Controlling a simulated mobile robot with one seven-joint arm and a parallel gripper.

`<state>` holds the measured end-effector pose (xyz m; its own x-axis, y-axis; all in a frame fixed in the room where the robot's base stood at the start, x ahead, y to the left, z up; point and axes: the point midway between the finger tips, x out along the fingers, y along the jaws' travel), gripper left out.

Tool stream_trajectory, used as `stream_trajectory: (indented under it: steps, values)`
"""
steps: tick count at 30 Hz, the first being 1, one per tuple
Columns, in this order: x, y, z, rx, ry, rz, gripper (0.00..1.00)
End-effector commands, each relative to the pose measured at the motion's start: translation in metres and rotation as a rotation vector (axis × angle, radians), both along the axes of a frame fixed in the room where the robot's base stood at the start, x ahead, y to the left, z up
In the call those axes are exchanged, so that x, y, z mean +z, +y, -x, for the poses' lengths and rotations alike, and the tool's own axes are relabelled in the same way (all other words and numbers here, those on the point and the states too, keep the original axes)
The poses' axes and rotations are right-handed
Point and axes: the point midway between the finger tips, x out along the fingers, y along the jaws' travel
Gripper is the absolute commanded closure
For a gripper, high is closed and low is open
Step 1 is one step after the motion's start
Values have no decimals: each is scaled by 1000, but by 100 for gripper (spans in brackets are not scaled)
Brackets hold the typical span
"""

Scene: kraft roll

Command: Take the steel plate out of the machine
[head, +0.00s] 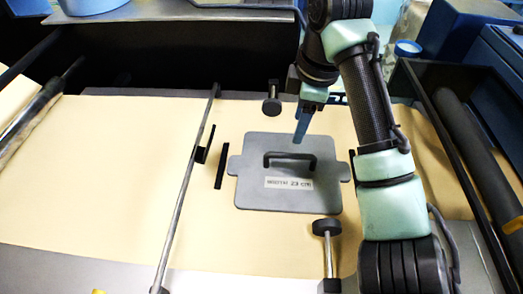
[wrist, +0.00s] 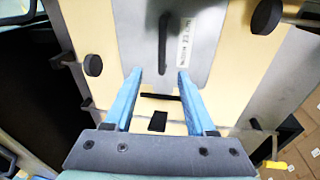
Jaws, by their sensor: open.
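The steel plate (head: 257,196) is a flat grey square with side tabs, a black bar handle (head: 290,158) and a white label. It lies on the tan paper sheet in the machine. In the wrist view the plate (wrist: 203,68) is at the top, its handle (wrist: 163,45) upright in the picture beyond the fingertips. My gripper (head: 301,130) is at the plate's far edge in the head view. Its blue fingers (wrist: 160,75) are apart, with nothing held between them. Whether the fingertips touch the plate cannot be told.
Black-headed knobs stand beyond the plate (head: 272,106) and in front of it (head: 327,228). A steel rod (head: 187,190) crosses the paper (head: 95,180) left of the plate. Rollers (head: 478,150) in a dark frame flank the right side. The paper at left is clear.

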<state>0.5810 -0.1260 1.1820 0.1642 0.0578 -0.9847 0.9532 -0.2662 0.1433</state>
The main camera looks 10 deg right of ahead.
Motion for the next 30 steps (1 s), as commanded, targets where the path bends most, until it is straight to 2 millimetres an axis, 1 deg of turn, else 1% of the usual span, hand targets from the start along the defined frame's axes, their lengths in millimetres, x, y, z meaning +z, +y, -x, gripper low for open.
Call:
stream_trajectory:
  steps: [5,12,20,27,30]
  values:
    - [-32,2,-2,5,14,-4,44]
    - [-65,3,-8,1,11,0,44]
    - [-85,3,-11,1,10,0,44]
    - [-119,4,-17,0,9,1,44]
    - [-127,4,-18,1,7,1,44]
